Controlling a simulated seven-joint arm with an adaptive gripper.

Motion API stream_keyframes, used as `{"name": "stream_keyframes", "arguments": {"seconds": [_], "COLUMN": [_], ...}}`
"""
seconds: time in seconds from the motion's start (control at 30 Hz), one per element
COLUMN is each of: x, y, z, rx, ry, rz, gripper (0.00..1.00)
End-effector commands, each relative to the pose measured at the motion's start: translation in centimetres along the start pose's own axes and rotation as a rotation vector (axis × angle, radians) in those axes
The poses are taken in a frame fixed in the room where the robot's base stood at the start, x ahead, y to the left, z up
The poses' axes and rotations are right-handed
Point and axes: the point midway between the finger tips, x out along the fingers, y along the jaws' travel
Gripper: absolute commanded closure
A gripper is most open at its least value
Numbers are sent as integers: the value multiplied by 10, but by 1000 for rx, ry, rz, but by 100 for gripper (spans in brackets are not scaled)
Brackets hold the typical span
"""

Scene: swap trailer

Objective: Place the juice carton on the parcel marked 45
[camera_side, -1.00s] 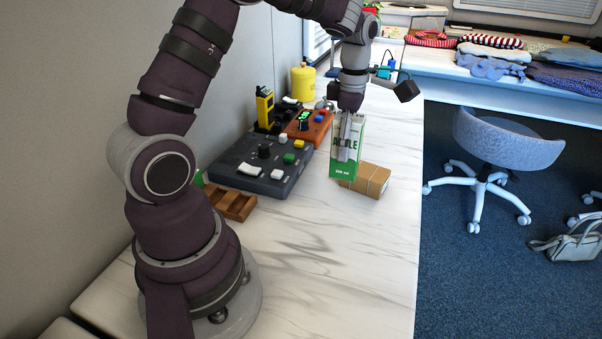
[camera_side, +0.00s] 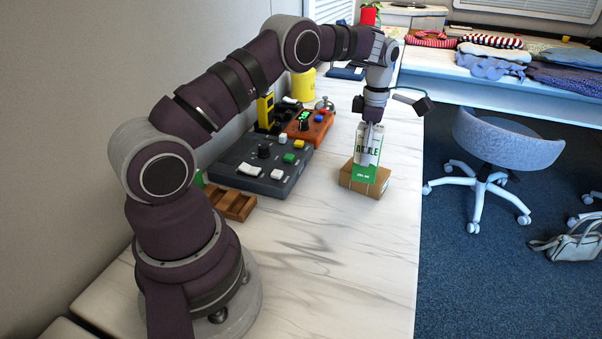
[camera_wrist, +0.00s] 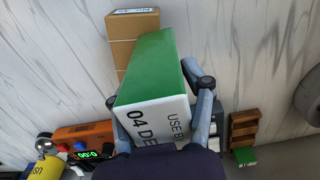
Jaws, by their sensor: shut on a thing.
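The juice carton (camera_side: 363,173) is green and white and upright in the side view. My gripper (camera_side: 369,140) is shut on its upper part. In the wrist view the carton (camera_wrist: 152,82) sits between the two fingers (camera_wrist: 160,112), its printed face towards the camera. The brown cardboard parcel (camera_side: 378,186) lies on the table. In the side view the carton overlaps the parcel, and I cannot tell whether it touches it.
A dark control box (camera_side: 235,172) and an orange box (camera_side: 300,138) stand to the left, with a wooden tray (camera_side: 238,205) nearer my base. A yellow canister (camera_side: 303,88) is behind. The marble-patterned table (camera_side: 340,255) is clear in front of the parcel.

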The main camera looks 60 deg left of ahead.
Motion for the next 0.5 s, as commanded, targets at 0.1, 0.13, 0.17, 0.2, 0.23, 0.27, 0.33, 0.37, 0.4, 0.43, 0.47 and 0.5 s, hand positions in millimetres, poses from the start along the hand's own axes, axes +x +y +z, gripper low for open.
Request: {"name": "stream_keyframes", "arguments": {"seconds": [0.1,0.13,0.17,0.2,0.23,0.27,0.33,0.37,0.4,0.43,0.47,0.5], "x": [1,1,1,1,1,1,1,1,1,1,1,1], "y": [0,0,0,0,0,0,0,0,0,0,0,0], "z": [0,0,0,0,0,0,0,0,0,0,0,0], "rx": [0,0,0,0,0,0,0,0,0,0,0,0], "ry": [0,0,0,0,0,0,0,0,0,-1,0,-1], "rz": [0,0,0,0,0,0,0,0,0,0,0,0], "gripper": [43,39,35,30,26,22,18,18,18,18,18,18]}}
